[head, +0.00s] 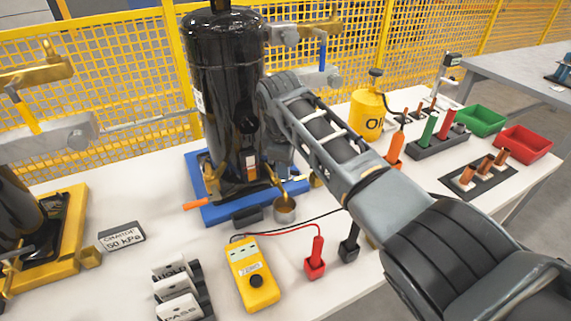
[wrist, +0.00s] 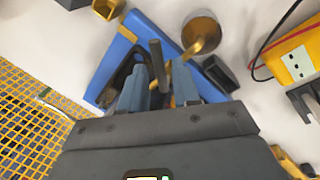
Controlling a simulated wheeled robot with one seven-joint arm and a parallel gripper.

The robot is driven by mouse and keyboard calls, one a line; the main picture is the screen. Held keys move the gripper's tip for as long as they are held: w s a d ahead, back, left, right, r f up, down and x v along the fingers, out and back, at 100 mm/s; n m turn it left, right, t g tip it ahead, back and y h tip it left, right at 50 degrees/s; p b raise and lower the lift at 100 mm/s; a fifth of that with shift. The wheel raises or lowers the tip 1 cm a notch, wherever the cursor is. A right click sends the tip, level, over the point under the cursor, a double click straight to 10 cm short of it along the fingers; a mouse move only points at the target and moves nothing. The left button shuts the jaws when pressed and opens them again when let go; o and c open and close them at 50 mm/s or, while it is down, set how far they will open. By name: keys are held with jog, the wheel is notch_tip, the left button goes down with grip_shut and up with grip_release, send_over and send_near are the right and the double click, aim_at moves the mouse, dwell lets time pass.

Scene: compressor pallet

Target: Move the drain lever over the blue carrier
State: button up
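The blue carrier (head: 225,211) lies on the table under a tall black compressor (head: 225,85); its blue edge also shows in the wrist view (wrist: 107,70). A brass drain spout (head: 282,191) points down at a small metal cup (head: 285,209). In the wrist view a short dark bar (wrist: 157,58), apparently the drain lever, stands between the fingertips of my gripper (wrist: 160,88), close to the carrier and the brass spout. Whether the fingers press on the bar is not clear. In the head view my arm and the compressor hide most of the gripper.
A yellow meter (head: 252,275) with leads stands in front. A yellow oil can (head: 370,115), a green bin (head: 482,120) and a red bin (head: 522,143) stand to the right. An orange handle (head: 195,205) sticks out at the carrier's left. A yellow mesh fence (head: 130,85) runs behind.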

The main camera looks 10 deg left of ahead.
jog(key=shift+o, duration=0.5)
jog(key=shift+r, duration=0.1)
notch_tip(320, 180, up, 8)
jog(key=s, duration=0.1)
jog(key=shift+s+f, duration=0.25)
jog(key=shift+a, duration=0.1)
